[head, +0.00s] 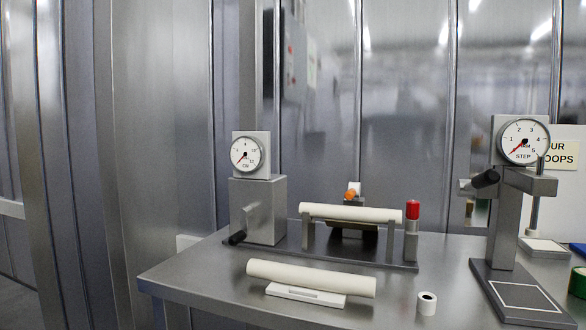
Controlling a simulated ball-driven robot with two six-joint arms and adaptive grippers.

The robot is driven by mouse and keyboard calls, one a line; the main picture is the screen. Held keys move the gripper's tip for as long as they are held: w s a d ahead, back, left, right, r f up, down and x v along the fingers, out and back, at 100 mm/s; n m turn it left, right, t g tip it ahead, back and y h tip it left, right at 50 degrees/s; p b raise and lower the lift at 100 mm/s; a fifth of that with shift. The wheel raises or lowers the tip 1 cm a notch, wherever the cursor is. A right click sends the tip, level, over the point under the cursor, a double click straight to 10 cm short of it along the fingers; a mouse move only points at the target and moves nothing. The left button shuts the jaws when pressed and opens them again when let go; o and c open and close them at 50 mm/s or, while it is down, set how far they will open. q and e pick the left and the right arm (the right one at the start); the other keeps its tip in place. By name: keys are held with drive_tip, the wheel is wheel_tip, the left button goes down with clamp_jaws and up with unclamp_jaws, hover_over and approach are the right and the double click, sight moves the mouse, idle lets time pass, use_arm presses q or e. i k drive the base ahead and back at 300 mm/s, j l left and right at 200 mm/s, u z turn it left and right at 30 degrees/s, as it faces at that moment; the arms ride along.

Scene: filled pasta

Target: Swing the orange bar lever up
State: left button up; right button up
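A small orange piece (350,195), which looks like the orange bar lever, shows just above and behind the middle of a white roll held in a metal fixture on the steel table. Only a short bit of it is visible; the roll (325,211) hides what lies below it, so I cannot tell the bar's full length or angle. A pale part stands right behind it and a dark block (352,233) sits under it. Neither of my grippers is in view.
The fixture has a dial box (259,205) with a black-handled crank (238,238) at left and a red-capped post (412,210) at right. In front lie a second white roll (311,278) on a cradle and a small white ring (427,303). A dial press (506,215) stands right.

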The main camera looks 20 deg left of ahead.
sight(354, 190)
drive_tip(key=i+l, duration=0.2)
drive_tip(key=l, duration=0.15)
drive_tip(key=i+l+u, duration=0.1)
drive_tip(key=l, duration=0.3)
drive_tip(key=i+l, duration=0.25)
drive_tip(key=l, duration=0.15)
drive_tip(key=u, duration=2.2)
